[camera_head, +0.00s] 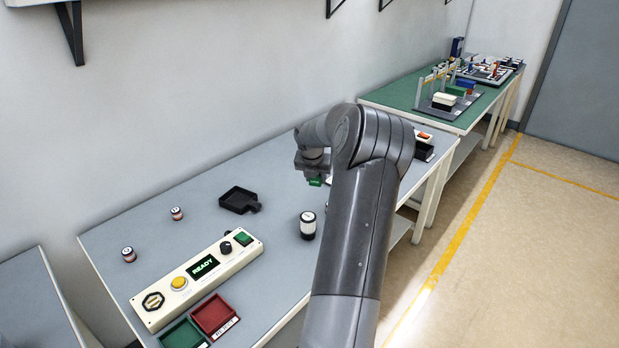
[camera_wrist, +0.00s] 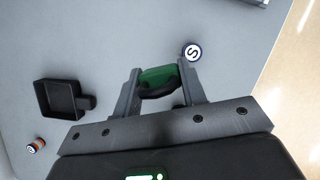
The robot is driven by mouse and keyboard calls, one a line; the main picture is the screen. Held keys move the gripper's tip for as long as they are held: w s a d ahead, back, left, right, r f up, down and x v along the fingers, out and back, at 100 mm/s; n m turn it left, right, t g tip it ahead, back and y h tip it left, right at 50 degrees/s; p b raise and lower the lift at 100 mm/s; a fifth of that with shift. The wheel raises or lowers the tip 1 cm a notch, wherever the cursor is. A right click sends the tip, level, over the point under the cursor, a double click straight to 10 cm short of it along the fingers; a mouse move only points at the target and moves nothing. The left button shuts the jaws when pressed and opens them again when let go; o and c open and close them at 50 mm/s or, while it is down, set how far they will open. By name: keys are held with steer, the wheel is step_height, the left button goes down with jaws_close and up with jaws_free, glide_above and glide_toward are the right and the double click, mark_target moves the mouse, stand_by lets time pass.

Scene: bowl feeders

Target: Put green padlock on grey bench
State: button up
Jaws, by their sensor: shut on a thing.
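The green padlock (camera_wrist: 158,76) with its dark shackle sits between the two fingers of my gripper (camera_wrist: 159,86) in the wrist view. The gripper is shut on it. In the head view a small green piece of the padlock (camera_head: 315,183) shows under my gripper (camera_head: 313,174), over the far part of the grey bench (camera_head: 150,245). The grey bench top (camera_wrist: 110,35) also fills most of the wrist view beneath the padlock. The padlock appears held above the surface; the exact gap cannot be told. My arm hides part of the bench's right side.
A black tray (camera_head: 238,199), a black-and-white cylinder (camera_head: 308,226), two small cylinders, a READY control box (camera_head: 197,278) and green and red trays (camera_head: 214,316) stand on the bench. Bare bench top lies around the black tray. A green-topped bench (camera_head: 398,94) stands behind.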

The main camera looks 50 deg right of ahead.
steer(key=s+d, duration=0.4)
steer(key=shift+m, duration=0.4)
steer(key=w+a+f, duration=0.1)
steer(key=w+f, duration=0.1)
steer(key=w, duration=0.1)
steer(key=w+f, duration=0.2)
steer(key=w, duration=0.2)
steer(key=w+a+f, duration=0.1)
steer(key=w+f, duration=0.2)
steer(key=shift+w+a+f, duration=0.1)
steer(key=shift+w+a, duration=0.2)
steer(key=shift+w, duration=0.1)
steer(key=shift+w+f, duration=0.1)
steer(key=shift+f, duration=1.95)
steer(key=shift+f, duration=0.15)
steer(key=o, duration=1)
